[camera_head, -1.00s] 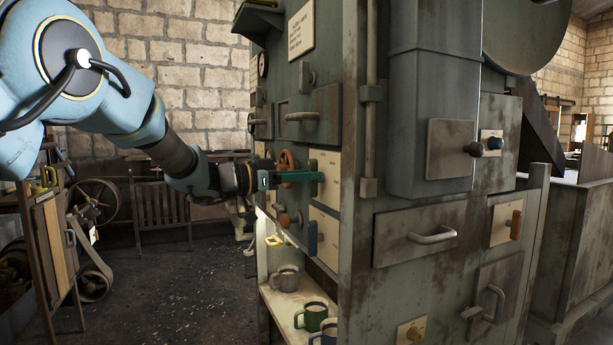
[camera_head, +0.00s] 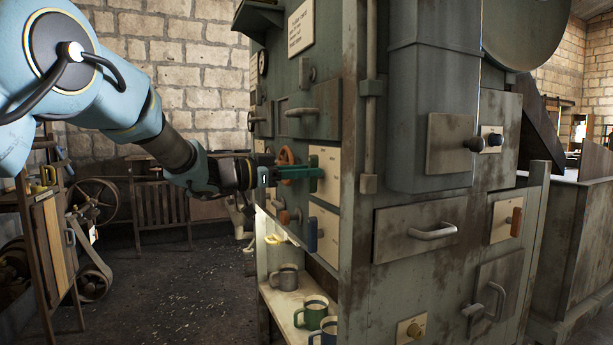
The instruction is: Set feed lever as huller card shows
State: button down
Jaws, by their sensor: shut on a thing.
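My gripper (camera_head: 298,174), with teal fingers, reaches right to the left-hand face of the grey-green machine. It is shut on a green upright lever handle (camera_head: 318,182) in front of a cream plate (camera_head: 331,160). The fingers hide part of the handle, and the plate's marks are too small to read. The huller card (camera_head: 300,27) is a pale sheet with a few dark lines, high on the same face. Its text cannot be read surely.
A blue handle (camera_head: 311,236) on another cream plate sits below, and orange-brown handwheels (camera_head: 286,160) stand close behind my fingers. Mugs (camera_head: 285,277) stand on a low shelf.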

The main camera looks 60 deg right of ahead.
jog(key=shift+s+a+f+m+b, duration=0.1)
jog(key=shift+f+m+b, duration=0.05)
jog(key=shift+m+b, duration=1.5)
jog(key=shift+s+a+f+m+b, duration=0.1)
jog(key=shift+m+b, duration=1.2)
jog(key=shift+m, duration=0.65)
jog(key=c, duration=0.7)
grip_release()
jog(key=shift+r, duration=0.1)
jog(key=b+v, duration=0.2)
jog(key=v, duration=0.8)
jog(key=shift+w+a, duration=0.2)
jog(key=shift+a, duration=0.15)
